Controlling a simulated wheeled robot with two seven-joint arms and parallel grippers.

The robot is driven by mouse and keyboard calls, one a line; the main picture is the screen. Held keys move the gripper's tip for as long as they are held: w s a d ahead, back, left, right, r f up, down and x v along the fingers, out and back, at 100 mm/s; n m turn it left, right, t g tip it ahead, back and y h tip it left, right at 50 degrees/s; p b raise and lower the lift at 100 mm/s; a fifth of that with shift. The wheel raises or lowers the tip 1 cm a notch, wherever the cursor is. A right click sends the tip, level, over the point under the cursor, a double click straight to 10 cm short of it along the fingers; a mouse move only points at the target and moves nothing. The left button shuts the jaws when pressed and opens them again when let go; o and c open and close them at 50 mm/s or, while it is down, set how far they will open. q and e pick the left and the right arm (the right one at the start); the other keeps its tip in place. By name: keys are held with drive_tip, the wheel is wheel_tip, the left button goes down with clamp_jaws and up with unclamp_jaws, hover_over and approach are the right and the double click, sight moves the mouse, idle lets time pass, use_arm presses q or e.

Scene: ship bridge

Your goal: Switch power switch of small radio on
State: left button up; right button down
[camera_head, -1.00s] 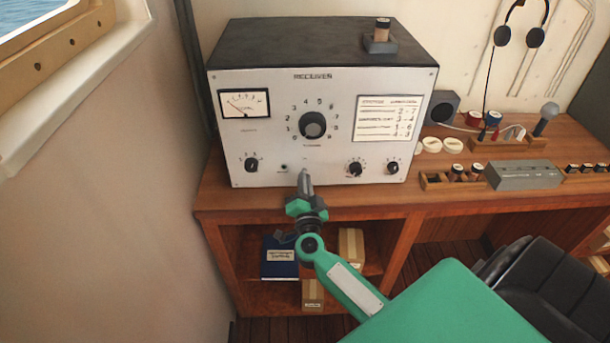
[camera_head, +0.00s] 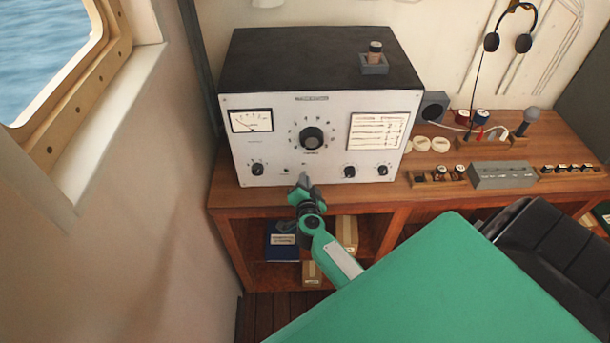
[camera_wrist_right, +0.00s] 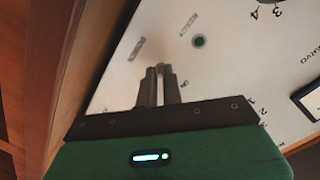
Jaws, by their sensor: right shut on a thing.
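The radio (camera_head: 262,200) is a silver-fronted receiver with a black top, standing on the left of the wooden desk. It also shows in the right wrist view (camera_wrist_right: 120,75). My right gripper (camera_head: 304,178) is at the lower middle of its front panel. In the right wrist view, my right gripper's fingers (camera_wrist_right: 160,75) are close together around a small pale switch lever (camera_wrist_right: 160,67). The lever is mostly hidden between the fingertips, so its position cannot be told. A round green fitting (camera_wrist_right: 199,41) sits beside it on the panel. My left gripper is not in view.
Knobs (camera_head: 257,169) flank the gripper along the panel's lower edge. A small grey holder (camera_head: 374,67) stands on the radio. A grey box (camera_head: 502,175) and a microphone (camera_head: 527,120) are on the desk to the right. A black chair (camera_head: 550,245) stands in front.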

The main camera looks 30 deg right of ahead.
drive_tip(key=shift+r+g+y+p, duration=0.35)
drive_tip(key=shift+g+y+p, duration=0.05)
drive_tip(key=shift+g, duration=0.3)
drive_tip(key=shift+w+d+r+g+y, duration=0.15)
drive_tip(key=shift+r+g+y, duration=0.25)
drive_tip(key=shift+g+y, duration=0.45)
drive_tip(key=shift+w+r+g, duration=0.1)
drive_tip(key=shift+g, duration=0.35)
drive_tip(key=c, duration=1.6)
unclamp_jaws()
drive_tip(key=shift+r, duration=0.1)
drive_tip(key=shift+o, duration=0.2)
